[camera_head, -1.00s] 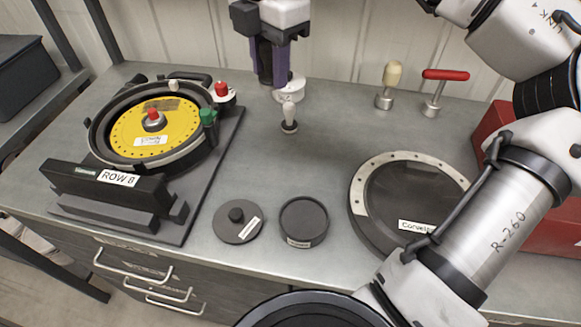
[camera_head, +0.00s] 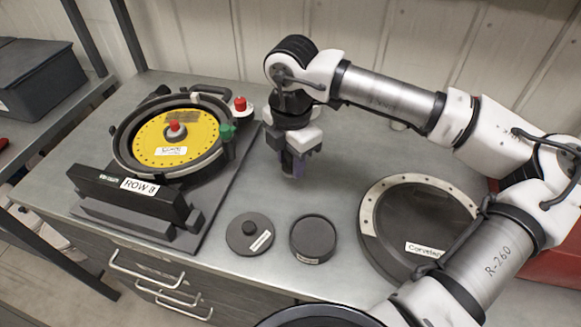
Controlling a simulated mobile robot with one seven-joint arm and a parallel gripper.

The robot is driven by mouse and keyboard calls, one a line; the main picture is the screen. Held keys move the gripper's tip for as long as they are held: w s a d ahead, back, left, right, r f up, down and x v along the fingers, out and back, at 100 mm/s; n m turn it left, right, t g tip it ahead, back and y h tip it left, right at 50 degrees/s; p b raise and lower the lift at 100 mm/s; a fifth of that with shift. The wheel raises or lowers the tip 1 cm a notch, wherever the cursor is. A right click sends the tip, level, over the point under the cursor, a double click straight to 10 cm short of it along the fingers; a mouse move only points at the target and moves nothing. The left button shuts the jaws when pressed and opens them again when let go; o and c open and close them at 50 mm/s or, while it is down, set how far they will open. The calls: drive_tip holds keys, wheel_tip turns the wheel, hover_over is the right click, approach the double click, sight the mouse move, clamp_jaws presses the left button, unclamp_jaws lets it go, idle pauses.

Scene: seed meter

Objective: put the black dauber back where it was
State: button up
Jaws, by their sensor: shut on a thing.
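A dark lid (camera_head: 240,245) and a round dark cup (camera_head: 304,247) stand at the front middle. A large round plate (camera_head: 375,213) with a pale rim lies at the right. My arm crosses the back right and hides the tools there. Bench between cup and gripper is clear.

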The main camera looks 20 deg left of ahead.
sight(291, 167)
drive_tip(key=shift+f+p, duration=0.3)
drive_tip(key=shift+f, duration=1.6)
drive_tip(key=shift+f+b, duration=0.15)
drive_tip(key=shift+b, duration=0.15)
drive_tip(key=o, duration=1)
drive_tip(key=shift+c, duration=0.2)
wheel_tip(291, 167, up, 12)
drive_tip(key=shift+r+b, duration=0.2)
drive_tip(key=shift+b, duration=0.5)
